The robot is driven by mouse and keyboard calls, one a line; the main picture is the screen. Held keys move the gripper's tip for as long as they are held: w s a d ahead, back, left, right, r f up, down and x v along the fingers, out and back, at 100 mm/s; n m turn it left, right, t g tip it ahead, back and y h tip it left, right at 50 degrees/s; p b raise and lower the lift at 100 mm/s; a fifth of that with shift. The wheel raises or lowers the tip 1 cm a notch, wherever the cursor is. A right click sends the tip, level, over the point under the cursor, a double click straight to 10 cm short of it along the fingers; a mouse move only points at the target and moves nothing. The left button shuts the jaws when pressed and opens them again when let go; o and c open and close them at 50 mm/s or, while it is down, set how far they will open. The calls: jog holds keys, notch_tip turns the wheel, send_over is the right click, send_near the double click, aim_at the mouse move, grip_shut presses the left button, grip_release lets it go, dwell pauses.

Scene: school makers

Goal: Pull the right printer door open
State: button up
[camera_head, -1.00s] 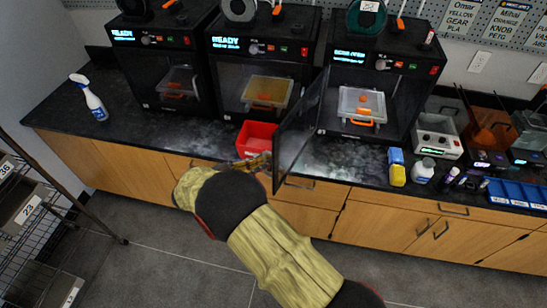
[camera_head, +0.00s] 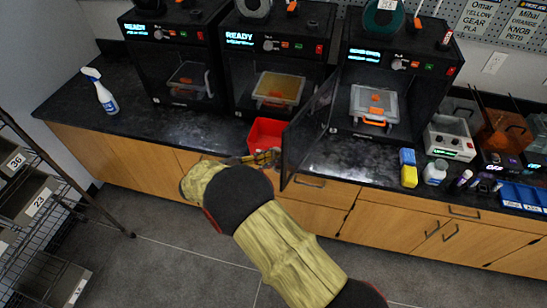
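The right printer (camera_head: 425,84) is a black box at the right of a row of 3 printers. Its dark see-through door (camera_head: 309,128) stands swung out toward the front, hinged at the printer's left side. A build plate with an orange handle (camera_head: 374,104) shows inside it. My gripper (camera_head: 270,156) is at the left of the door, in front of the red bin and low over the counter's front edge. My arm hides part of it, so I cannot tell whether its fingers are open or touch the door.
A red bin (camera_head: 264,131) sits on the black counter (camera_head: 178,127) behind my gripper. Yellow and blue blocks (camera_head: 409,177), bottles and a grey device (camera_head: 450,138) stand at the right. A spray bottle (camera_head: 101,93) stands at the left. A wire rack (camera_head: 40,205) is at lower left.

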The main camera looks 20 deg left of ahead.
jog(key=v, duration=1.2)
dwell(0.3)
